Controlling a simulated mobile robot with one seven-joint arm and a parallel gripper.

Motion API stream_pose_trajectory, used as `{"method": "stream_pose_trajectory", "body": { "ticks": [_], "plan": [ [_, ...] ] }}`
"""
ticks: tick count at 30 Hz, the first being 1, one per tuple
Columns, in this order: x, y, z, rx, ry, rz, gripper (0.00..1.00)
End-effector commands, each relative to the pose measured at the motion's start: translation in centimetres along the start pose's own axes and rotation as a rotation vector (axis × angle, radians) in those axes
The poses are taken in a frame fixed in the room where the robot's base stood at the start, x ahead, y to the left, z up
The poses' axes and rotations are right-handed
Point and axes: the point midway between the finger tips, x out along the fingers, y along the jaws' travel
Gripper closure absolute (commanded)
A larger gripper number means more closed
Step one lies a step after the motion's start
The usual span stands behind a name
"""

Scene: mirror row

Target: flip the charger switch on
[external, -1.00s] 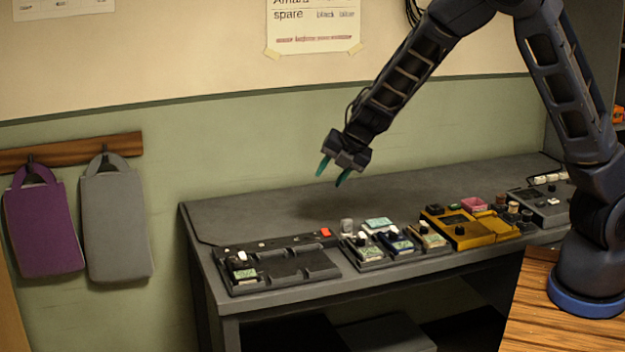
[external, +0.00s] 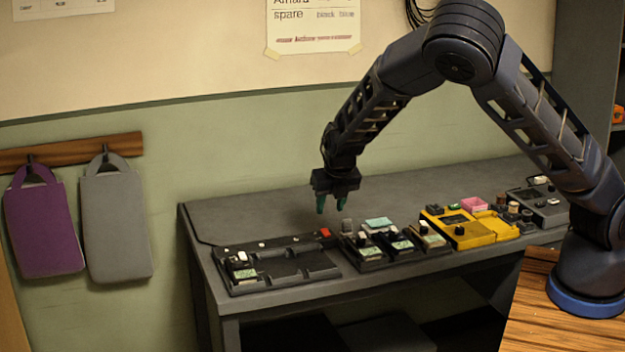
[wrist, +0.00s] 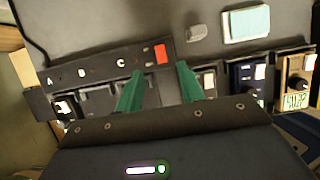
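The charger (external: 290,267) is a dark rack at the left front of the bench. Its bays carry the letters A, B and C in the wrist view, and the leftmost bay holds a small device (external: 243,268). The red switch (external: 325,232) sits at the right end of the charger's back strip; it also shows in the wrist view (wrist: 161,53). I cannot tell its position. My gripper (external: 328,209) points down above the switch, apart from it. In the wrist view its green fingers (wrist: 160,72) are spread and empty, with the switch just beyond the gap.
Right of the charger stands a dark tray with several small devices (external: 402,243). A pale block (wrist: 246,23) and a grey knob-like piece (wrist: 197,32) lie behind it. A yellow unit (external: 470,232) stands further right. The bench behind the charger is clear.

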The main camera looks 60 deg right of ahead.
Motion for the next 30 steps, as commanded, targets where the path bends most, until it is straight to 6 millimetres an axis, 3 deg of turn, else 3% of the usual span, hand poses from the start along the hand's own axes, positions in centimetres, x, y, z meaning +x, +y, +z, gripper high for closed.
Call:
{"method": "stream_pose_trajectory", "body": {
  "ticks": [9,15,28,30],
  "plan": [
    [4.8,-0.1,0.0,0.002,0.001,-0.001,0.62],
    [6.6,0.0,0.0,0.001,0.000,0.001,0.62],
    [7.3,0.0,0.0,0.001,0.000,0.001,0.62],
    [7.2,0.0,0.0,0.001,0.000,0.001,0.76]
  ]
}}
